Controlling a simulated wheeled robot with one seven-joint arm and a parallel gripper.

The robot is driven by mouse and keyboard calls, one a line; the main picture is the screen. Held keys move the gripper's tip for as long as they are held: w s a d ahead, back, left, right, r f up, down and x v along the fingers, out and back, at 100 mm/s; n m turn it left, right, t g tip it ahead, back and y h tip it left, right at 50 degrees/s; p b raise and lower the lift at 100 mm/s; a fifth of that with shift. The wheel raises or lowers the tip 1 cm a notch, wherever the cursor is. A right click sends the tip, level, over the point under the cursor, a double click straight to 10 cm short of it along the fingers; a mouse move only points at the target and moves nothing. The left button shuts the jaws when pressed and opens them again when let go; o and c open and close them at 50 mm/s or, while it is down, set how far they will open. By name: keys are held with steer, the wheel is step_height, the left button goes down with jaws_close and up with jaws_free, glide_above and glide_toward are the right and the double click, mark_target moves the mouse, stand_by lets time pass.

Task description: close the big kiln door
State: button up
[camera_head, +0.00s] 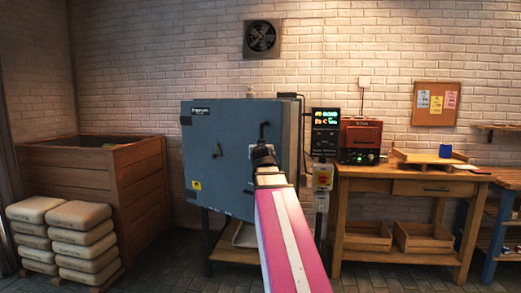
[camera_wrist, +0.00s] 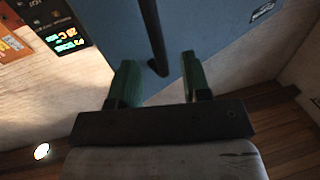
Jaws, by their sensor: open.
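The big kiln door (camera_head: 215,170) is a blue-grey panel in the head view. Its right side looks nearer to me than its left and seems to stand out a little from the kiln body, so it appears ajar. A dark bar handle (camera_head: 263,128) is on its right part. My gripper (camera_head: 263,148) is in front of the door at the handle's lower end. In the wrist view my gripper (camera_wrist: 157,66) is open, with green fingers either side of the dark handle's (camera_wrist: 151,35) lower end. I cannot tell whether they touch it.
A control box (camera_head: 325,135) with a lit display stands right of the kiln. A wooden table (camera_head: 400,188) bears a small red kiln (camera_head: 360,138). A wooden bin (camera_head: 120,190) and stacked pale bags (camera_head: 85,240) stand at left. The floor in front is partly clear.

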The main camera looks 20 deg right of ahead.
steer(key=shift+w+f, duration=0.1)
steer(key=shift+f, duration=0.05)
steer(key=c, duration=0.5)
steer(key=w+a+f+n+g, duration=0.1)
steer(key=f, duration=0.2)
steer(key=w+a+f+n+g+h, duration=0.1)
steer(key=f+n, duration=0.1)
steer(key=f, duration=0.1)
steer(key=w+a+f+n+g+h, duration=0.1)
steer(key=w+f+n, duration=0.1)
steer(key=f, duration=0.2)
steer(key=shift+a+g, duration=0.15)
steer(key=shift+g, duration=0.15)
jaws_close()
steer(key=w+a+f+n+g+h, duration=0.1)
steer(key=a+f+n+g+h, duration=0.2)
steer(key=a+f+n+h, duration=0.3)
steer(key=r+x, duration=0.1)
steer(key=x, duration=1.3)
steer(key=shift+d+f+h, duration=0.3)
steer(key=shift+d, duration=0.05)
